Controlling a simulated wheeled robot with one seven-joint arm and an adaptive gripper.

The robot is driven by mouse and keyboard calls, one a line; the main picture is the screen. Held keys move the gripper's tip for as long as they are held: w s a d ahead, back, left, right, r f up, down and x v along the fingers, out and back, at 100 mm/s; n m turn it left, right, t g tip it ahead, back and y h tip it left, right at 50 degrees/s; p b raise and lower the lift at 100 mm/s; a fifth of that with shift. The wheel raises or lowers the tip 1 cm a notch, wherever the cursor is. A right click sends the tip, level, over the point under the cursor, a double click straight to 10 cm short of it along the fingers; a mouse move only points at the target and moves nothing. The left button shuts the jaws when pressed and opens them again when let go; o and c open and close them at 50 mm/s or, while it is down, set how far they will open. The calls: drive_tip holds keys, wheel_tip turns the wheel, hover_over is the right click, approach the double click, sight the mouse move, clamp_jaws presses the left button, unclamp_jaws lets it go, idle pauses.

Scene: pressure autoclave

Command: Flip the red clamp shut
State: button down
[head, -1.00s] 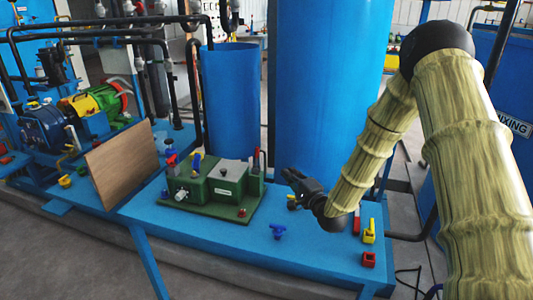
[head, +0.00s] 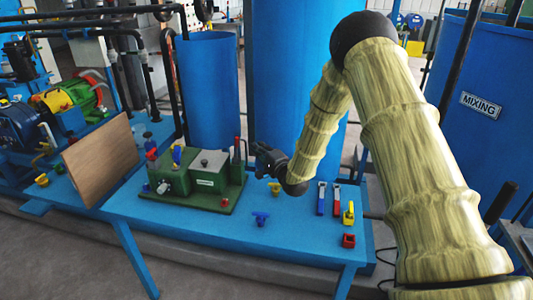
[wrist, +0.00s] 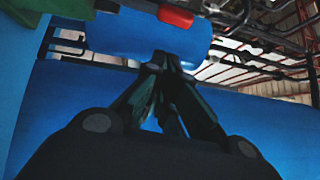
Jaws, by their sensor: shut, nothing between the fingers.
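A green fixture (head: 208,183) stands on the blue bench, with a grey plate on top. An upright dark lever with a red grip (head: 237,143), which looks like the red clamp, rises at its right end. A second red handle (head: 151,150) stands at the left end, beside a blue one. My gripper (head: 262,152) is just right of the right-hand lever, apart from it, and its fingers are shut and empty. In the wrist view the shut fingers (wrist: 165,62) point towards a red grip (wrist: 176,15) at the top edge; most of its lever is out of frame.
A tall blue tank (head: 295,70) and a smaller blue cylinder (head: 208,90) stand behind the fixture. A wooden board (head: 100,160) leans at left. A blue valve (head: 261,218), a yellow piece (head: 348,213) and a red block (head: 348,241) lie on the bench (head: 210,230) at front right.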

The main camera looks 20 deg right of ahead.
sight(237, 147)
drive_tip(key=shift+w+a+r+p, duration=0.1)
drive_tip(key=shift+w+a+p, duration=0.1)
drive_tip(key=shift+w+a, duration=0.55)
drive_tip(key=shift+w+a+r+p, duration=0.15)
drive_tip(key=shift+w+a, duration=0.35)
drive_tip(key=shift+a, duration=0.45)
drive_tip(key=shift+a+r+n+g+p, duration=0.1)
drive_tip(key=shift+a+n+g+p, duration=0.05)
drive_tip(key=shift+n+g+p, duration=0.15)
